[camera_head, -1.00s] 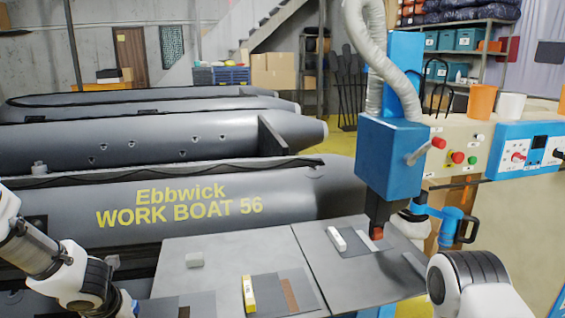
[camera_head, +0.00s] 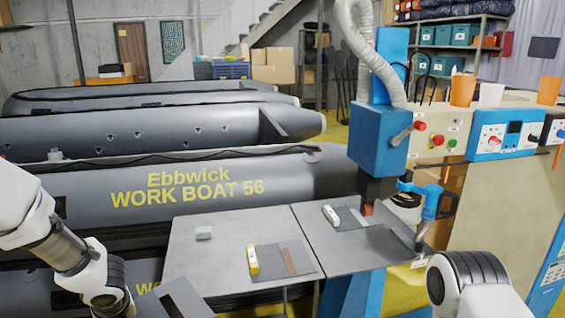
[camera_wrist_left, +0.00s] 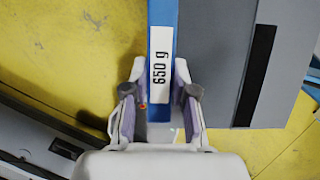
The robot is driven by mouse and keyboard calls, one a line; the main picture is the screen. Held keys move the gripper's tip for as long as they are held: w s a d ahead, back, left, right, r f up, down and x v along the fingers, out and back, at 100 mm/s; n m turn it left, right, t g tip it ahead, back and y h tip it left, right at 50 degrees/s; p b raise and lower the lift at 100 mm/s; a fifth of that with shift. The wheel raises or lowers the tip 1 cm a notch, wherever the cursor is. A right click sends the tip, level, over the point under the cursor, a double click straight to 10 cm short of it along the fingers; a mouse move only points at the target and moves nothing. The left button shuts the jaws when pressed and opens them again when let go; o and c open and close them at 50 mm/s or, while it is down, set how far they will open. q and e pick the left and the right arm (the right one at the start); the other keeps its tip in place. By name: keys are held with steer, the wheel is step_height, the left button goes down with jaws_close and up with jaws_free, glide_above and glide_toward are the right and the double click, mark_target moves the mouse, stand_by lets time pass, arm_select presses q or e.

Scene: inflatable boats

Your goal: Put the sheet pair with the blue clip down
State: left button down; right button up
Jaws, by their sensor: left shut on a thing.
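In the left wrist view my left gripper (camera_wrist_left: 160,70) is shut on the blue clip (camera_wrist_left: 163,14), which carries a white "650 g" label. A grey sheet (camera_wrist_left: 213,50) with a black strip reaches out to the right of the clip, over the yellow floor. In the head view a dark grey sheet (camera_head: 186,297) of this pair shows at the lower edge, beside my left forearm and in front of the left table. The clip and my left fingers are hidden there. My right arm enters at lower right; its gripper is out of view.
The left table (camera_head: 195,262) holds a yellow clip (camera_head: 252,260) on a sheet pair and a small grey block (camera_head: 204,232). The right table (camera_head: 312,232) holds a white clip (camera_head: 330,215) on sheets under the blue press (camera_head: 378,150). The left table's front left is bare.

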arm_select(q)
steer(key=shift+a+f+n+y, duration=0.2)
steer(key=shift+n+y, duration=0.1)
steer(key=shift+n, duration=0.6)
steer(key=n, duration=0.1)
steer(key=n+g, duration=0.1)
steer(key=s+n, duration=0.1)
steer(key=shift+f+n+y, duration=0.25)
steer(key=shift+n+y, duration=0.05)
steer(key=shift+n, duration=0.1)
steer(key=shift+s+d+f+n+g, duration=0.15)
steer(key=shift+f+n+g, duration=0.2)
steer(key=shift+n+g, duration=0.5)
steer(key=s+d+f+n+g+h, duration=0.1)
steer(key=d+f+n+g+h, duration=0.1)
steer(key=d+n, duration=0.5)
steer(key=s+d+f+n+g+h+b, duration=0.1)
steer(key=d+f+n, duration=0.4)
steer(key=n, duration=0.8)
steer(key=d+g+h, duration=0.1)
steer(key=d+g, duration=0.1)
steer(key=d, duration=0.1)
steer(key=shift+d, duration=0.25)
steer(key=shift+s+n, duration=0.1)
steer(key=shift+n, duration=0.15)
steer(key=shift+r, duration=0.15)
